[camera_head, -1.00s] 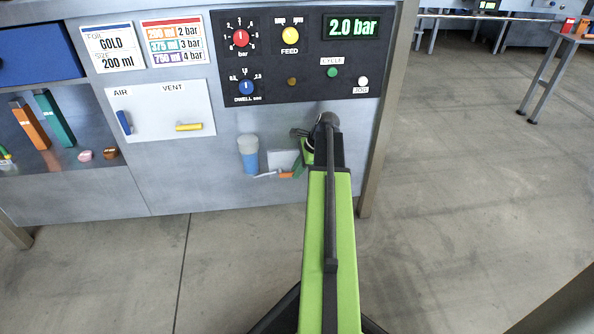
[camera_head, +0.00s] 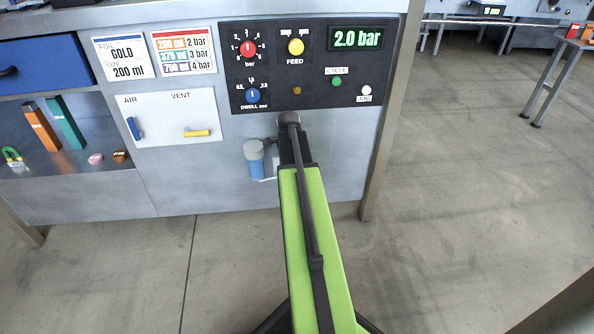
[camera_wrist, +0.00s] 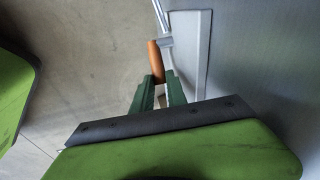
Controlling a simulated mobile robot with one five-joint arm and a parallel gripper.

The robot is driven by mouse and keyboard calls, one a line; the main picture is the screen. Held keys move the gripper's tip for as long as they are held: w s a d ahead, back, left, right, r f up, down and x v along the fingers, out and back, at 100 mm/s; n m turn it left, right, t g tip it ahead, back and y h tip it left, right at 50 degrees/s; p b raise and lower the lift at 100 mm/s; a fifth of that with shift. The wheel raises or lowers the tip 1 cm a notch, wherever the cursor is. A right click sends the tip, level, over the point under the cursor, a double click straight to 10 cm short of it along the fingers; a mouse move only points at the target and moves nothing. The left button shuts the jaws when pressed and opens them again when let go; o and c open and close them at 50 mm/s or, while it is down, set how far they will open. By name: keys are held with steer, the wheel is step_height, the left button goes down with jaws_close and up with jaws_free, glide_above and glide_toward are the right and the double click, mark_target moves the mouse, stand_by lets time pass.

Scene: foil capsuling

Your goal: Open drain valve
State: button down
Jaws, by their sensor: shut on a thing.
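The drain valve shows in the wrist view as an orange handle (camera_wrist: 156,60) with a silver metal part (camera_wrist: 163,25) at its far end. My gripper (camera_wrist: 160,83) has its two green fingers shut on the near end of the orange handle. In the head view my arm hides the gripper and handle. A blue filter bowl (camera_head: 254,167) with a grey top is just left of my arm there, on the front of the machine.
A pale plate (camera_wrist: 192,55) stands right beside the handle. Above my arm is the control panel (camera_head: 310,97), reading 2.0 bar. Left are the blue AIR lever (camera_head: 134,128) and yellow VENT lever (camera_head: 197,133). Open floor (camera_head: 460,190) lies right.

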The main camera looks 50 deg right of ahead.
stand_by(0.4)
steer(key=c, duration=1.6)
jaws_free()
steer(key=w+p+v, duration=0.1)
steer(key=p+v, duration=1.6)
steer(key=shift+s+a+r, duration=0.3)
steer(key=shift+s+a, duration=0.05)
steer(key=shift+f, duration=0.1)
